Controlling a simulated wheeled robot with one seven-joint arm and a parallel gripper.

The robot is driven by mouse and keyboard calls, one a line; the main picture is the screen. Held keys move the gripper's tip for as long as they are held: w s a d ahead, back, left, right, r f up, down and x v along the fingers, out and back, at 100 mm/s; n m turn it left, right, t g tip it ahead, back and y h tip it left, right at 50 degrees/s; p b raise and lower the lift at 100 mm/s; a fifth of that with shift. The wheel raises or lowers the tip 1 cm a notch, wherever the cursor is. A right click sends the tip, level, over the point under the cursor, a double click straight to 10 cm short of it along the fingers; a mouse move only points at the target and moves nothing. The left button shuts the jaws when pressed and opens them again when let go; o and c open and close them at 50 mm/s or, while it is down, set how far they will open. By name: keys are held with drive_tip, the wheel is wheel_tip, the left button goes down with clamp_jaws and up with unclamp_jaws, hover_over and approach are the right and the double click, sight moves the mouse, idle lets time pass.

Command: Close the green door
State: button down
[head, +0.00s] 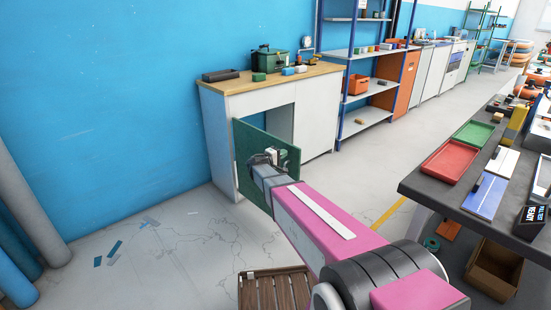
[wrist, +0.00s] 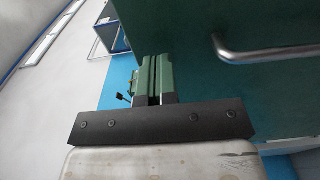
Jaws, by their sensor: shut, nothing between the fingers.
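The green door (head: 251,141) of the white cabinet (head: 215,118) stands open, its left edge at the cabinet and its free edge swung out into the room. Part of the dark opening (head: 283,122) shows above it. In the wrist view the green door (wrist: 215,105) fills the upper right, with a metal bar handle (wrist: 270,55) on its face. My gripper (head: 272,157) is in front of the door; its shut fingers (wrist: 158,68) point along the door face, left of the handle and not around it. Whether they touch the door I cannot tell.
A dark workbench (head: 415,183) with red and green trays stands at the right. A wooden slatted pallet (head: 272,290) lies on the floor in front. A blue shelf rack (head: 345,100) stands right of the cabinet. The floor left of the door is mostly clear, with small blue scraps.

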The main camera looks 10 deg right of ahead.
drive_tip(key=shift+x, duration=1)
